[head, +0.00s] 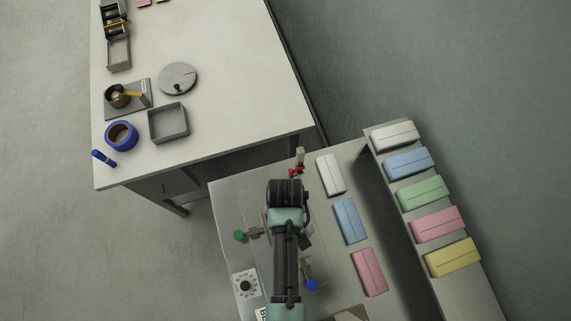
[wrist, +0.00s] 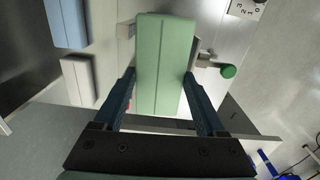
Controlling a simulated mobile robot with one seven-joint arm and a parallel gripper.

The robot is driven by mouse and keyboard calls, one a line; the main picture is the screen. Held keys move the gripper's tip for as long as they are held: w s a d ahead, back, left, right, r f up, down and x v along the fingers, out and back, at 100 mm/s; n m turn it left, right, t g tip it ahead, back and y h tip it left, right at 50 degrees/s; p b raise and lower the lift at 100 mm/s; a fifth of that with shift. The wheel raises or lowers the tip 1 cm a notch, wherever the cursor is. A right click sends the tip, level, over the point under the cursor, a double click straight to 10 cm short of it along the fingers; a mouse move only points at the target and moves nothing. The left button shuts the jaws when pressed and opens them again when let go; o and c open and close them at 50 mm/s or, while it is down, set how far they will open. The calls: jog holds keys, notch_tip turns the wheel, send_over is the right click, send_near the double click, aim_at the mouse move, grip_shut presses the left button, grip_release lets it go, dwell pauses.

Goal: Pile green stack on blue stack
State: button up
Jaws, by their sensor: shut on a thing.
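My gripper (wrist: 161,82) is shut on a green stack (wrist: 163,50), with one finger on each long side. In the head view my arm hides this stack and the fingertips. A blue stack (head: 350,221) lies on the grey machine top, right of my arm, between a white stack (head: 331,174) and a pink stack (head: 369,271). A blue stack also shows in the wrist view (wrist: 67,22) at the upper left, apart from the held one. Another blue stack (head: 408,163) and another green stack (head: 423,192) lie on the shelf at the right.
The shelf also bears white (head: 394,136), pink (head: 437,224) and yellow (head: 453,257) stacks. Green (head: 239,235), red (head: 296,171) and blue (head: 311,285) knobs and a dial (head: 245,285) surround my arm. A white table (head: 240,90) with a grey tray (head: 168,123) stands beyond.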

jog(key=shift+w+f+b, duration=0.1)
jog(key=shift+f+b, duration=3.4)
jog(key=shift+f, duration=0.3)
jog(key=shift+f, duration=0.3)
jog(key=o, duration=1.2)
jog(key=shift+o, duration=0.2)
jog(key=shift+r, duration=0.1)
notch_tip(320, 180, up, 13)
jog(key=shift+f+b, duration=0.1)
jog(key=shift+b, duration=0.4)
